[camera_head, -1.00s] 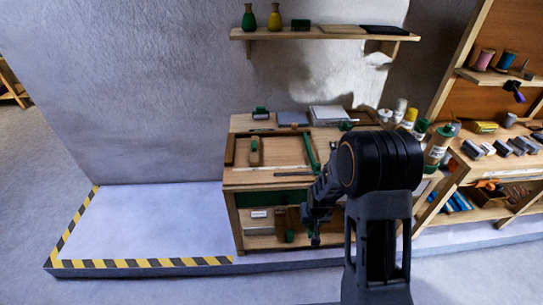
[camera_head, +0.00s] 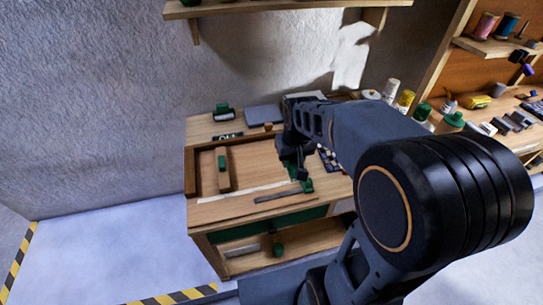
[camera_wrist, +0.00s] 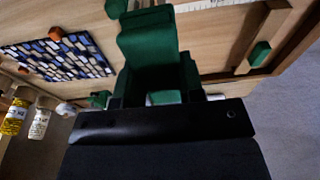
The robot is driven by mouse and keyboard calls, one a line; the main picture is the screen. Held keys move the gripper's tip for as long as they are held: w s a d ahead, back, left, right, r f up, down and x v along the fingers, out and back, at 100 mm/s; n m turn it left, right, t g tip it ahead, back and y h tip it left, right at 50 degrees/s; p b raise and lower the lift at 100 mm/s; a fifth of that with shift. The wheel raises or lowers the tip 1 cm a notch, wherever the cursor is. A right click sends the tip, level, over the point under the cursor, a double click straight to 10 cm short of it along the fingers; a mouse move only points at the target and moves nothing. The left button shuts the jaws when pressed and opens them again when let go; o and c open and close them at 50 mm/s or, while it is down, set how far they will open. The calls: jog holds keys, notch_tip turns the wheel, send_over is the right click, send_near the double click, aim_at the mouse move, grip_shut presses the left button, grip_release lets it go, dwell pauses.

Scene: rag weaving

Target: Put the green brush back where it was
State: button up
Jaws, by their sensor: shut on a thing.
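My gripper (camera_head: 298,168) is over the wooden workbench (camera_head: 240,208), near the right side of its framed top. It is shut on the green brush (camera_wrist: 150,50), which fills the middle of the wrist view just ahead of the jaws. In the head view the brush is mostly hidden by my gripper and arm; green parts show around the jaws. I cannot tell whether the brush touches the bench top.
A wooden bar with a green block (camera_head: 222,163) lies in the frame at left. A dark strip (camera_head: 278,195) lies near the front edge. A mat of coloured pieces (camera_wrist: 60,55) is beside my gripper. Bottles (camera_head: 405,100) stand at right; a shelf (camera_head: 285,8) hangs above.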

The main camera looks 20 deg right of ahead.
jog(key=w+f, duration=0.3)
jog(key=w, duration=0.1)
jog(key=w+a+f+p, duration=0.1)
jog(key=w+f, duration=0.2)
jog(key=w, duration=0.1)
jog(key=w+f, duration=0.2)
jog(key=w, duration=0.2)
jog(key=shift+w+a+f+p, duration=0.1)
jog(key=shift+a+f+p, duration=0.2)
jog(key=shift+a+f, duration=0.1)
jog(key=shift+w+f, duration=0.25)
jog(key=shift+f, duration=1.6)
jog(key=shift+f, duration=0.15)
jog(key=o, duration=1)
